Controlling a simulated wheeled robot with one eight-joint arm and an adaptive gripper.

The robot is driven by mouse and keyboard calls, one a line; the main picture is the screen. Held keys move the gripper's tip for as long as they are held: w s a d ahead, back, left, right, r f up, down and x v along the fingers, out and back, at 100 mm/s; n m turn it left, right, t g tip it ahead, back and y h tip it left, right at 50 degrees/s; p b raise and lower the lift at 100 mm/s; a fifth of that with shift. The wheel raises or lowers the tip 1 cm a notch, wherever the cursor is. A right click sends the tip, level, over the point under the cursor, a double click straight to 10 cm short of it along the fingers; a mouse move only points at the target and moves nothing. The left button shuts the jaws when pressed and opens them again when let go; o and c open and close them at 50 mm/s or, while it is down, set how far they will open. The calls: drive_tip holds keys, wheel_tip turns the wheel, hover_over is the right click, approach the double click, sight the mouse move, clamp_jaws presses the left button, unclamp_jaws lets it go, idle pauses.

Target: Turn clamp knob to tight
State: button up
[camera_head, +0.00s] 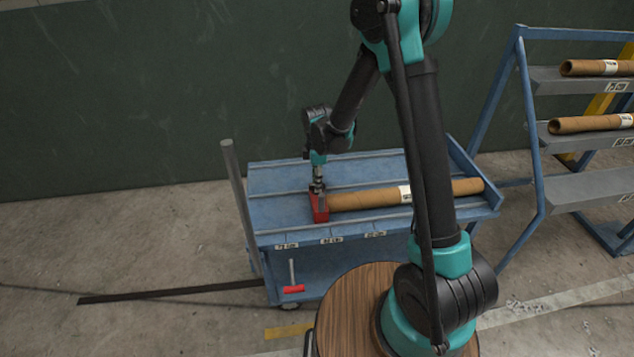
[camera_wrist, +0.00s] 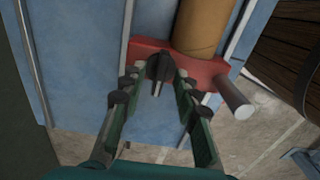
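The red clamp (camera_head: 320,208) sits on the blue cart top at the left end of a brown tube (camera_head: 365,198). In the wrist view the clamp (camera_wrist: 207,68) crosses the tube's near end (camera_wrist: 203,25). A black clamp knob (camera_wrist: 160,67) with a pale mark stands on the clamp. My gripper (camera_head: 318,188) reaches down over the clamp. In the wrist view its fingers (camera_wrist: 157,76) are open, with the knob between their tips. A gap shows left of the knob; the right fingertip is close to it, contact unclear. The knob is hidden in the head view.
The blue cart (camera_head: 270,185) has raised ridges and front labels. A grey post (camera_head: 235,190) stands at its left. A rack (camera_head: 570,135) with tubes stands at right.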

wheel_tip(320, 180, up, 12)
idle(0.5)
drive_tip(key=shift+f, duration=0.1)
drive_tip(key=s+d+r+m+t, duration=0.1)
drive_tip(key=s+d+m, duration=0.35)
drive_tip(key=d, duration=0.25)
drive_tip(key=s+d+r+m+t, duration=0.1)
drive_tip(key=s+d+m, duration=0.2)
drive_tip(key=d+m, duration=0.3)
drive_tip(key=s+d+f+m+t, duration=0.2)
drive_tip(key=s+d+f+m, duration=0.1)
drive_tip(key=s+d+m, duration=0.7)
drive_tip(key=s+d, duration=0.2)
drive_tip(key=shift+s+d+f, duration=0.25)
drive_tip(key=shift+s+f, duration=0.1)
drive_tip(key=shift+s, duration=0.05)
